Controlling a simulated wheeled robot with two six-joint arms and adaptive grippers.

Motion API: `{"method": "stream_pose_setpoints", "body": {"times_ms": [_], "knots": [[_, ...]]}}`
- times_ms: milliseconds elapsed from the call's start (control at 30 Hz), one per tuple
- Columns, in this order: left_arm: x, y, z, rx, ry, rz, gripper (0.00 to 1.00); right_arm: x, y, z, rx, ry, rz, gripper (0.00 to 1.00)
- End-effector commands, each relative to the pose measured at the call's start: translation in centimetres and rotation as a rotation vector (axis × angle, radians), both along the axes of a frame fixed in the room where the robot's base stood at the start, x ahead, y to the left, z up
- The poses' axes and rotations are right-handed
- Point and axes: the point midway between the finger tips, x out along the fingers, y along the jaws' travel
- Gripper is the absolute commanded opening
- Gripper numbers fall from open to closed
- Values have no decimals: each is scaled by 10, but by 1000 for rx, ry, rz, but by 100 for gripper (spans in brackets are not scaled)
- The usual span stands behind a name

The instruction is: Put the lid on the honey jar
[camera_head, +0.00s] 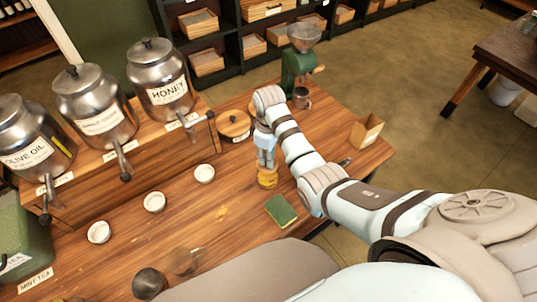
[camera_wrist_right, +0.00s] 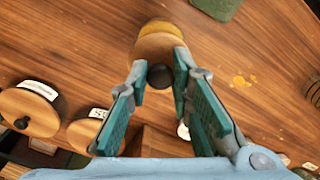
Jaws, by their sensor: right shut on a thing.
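The honey jar (camera_head: 267,180) is a small golden jar standing on the wooden counter, in front of the metal dispensers. My right gripper (camera_head: 266,158) points down directly above it. In the right wrist view, the gripper (camera_wrist_right: 158,75) has its fingers on either side of the dark knob (camera_wrist_right: 160,76) of a tan wooden lid (camera_wrist_right: 160,46), and is shut on it. The golden edge of the jar (camera_wrist_right: 160,25) shows just beyond the lid. I cannot tell whether the lid rests fully on the rim. My left gripper is not in view.
White bowls (camera_head: 204,173) stand to the left, before the dispensers. A wooden-lidded pot (camera_head: 234,125) and a green grinder (camera_head: 298,70) are behind. A small wooden box (camera_head: 367,131) is at the right edge.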

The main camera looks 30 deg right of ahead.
Motion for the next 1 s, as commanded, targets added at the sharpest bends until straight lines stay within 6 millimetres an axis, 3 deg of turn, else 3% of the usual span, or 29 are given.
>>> {"method": "stream_pose_setpoints", "body": {"times_ms": [1000], "knots": [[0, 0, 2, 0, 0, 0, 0, -1, 0, -3, 0, 1, 0, 9]]}}
